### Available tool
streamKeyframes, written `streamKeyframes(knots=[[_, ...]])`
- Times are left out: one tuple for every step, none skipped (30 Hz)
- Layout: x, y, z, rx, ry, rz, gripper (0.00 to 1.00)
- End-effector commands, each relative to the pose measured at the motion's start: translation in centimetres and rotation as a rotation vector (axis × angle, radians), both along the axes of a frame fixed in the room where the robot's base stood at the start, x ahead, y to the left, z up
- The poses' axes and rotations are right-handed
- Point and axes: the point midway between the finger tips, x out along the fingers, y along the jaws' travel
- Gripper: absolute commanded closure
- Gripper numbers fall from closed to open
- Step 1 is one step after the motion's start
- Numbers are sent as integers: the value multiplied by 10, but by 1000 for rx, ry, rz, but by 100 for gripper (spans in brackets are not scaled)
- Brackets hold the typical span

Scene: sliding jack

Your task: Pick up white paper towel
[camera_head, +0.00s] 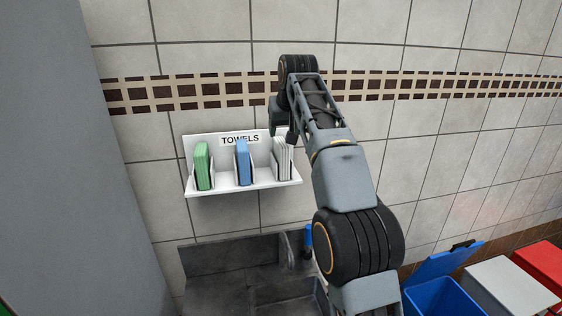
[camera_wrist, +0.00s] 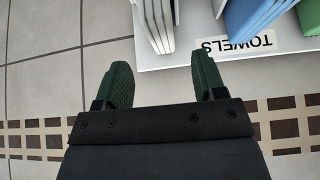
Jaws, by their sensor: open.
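The white paper towels (camera_head: 282,160) stand upright in the right-hand slot of a white wall shelf (camera_head: 225,191) marked "TOWELS". They also show at the top of the wrist view (camera_wrist: 158,22), which sees the shelf upside down. My gripper (camera_wrist: 162,76) is open and empty, with its dark green fingertips short of the towels and apart from them. The towels lie ahead of the gap between the fingers in that view. In the head view my gripper (camera_head: 282,130) is just above the white towels and partly hides the shelf's upper right part.
Blue towels (camera_head: 242,162) and green towels (camera_head: 203,166) stand in the other slots to the left. A dark sink (camera_head: 225,262) is below the shelf. Blue (camera_head: 440,298), grey (camera_head: 515,285) and red (camera_head: 545,262) bins stand at the lower right. A grey panel (camera_head: 90,150) is at left.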

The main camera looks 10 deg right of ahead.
Motion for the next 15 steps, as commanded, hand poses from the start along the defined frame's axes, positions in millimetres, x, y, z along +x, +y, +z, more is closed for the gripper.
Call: streamKeyframes(knots=[[4, 0, -8, 0, 1, 0, 36], [6, 0, -11, 0, 0, 0, 36], [9, 0, -15, 0, 0, 0, 36], [11, 0, -17, 0, -1, 0, 36], [12, 0, -20, 0, -1, 0, 36], [14, 0, -22, 0, -1, 0, 36], [15, 0, -24, 0, 0, 0, 36], [16, 0, -25, 0, 0, 0, 36], [16, 0, -26, 0, -1, 0, 36], [17, 0, -27, 0, -1, 0, 36], [18, 0, -28, 0, -1, 0, 36], [19, 0, -30, 0, -1, 0, 36], [21, 0, -33, 0, 0, 0, 36], [23, 1, -36, 0, 0, 0, 36], [26, 1, -41, 0, 1, 0, 36]])
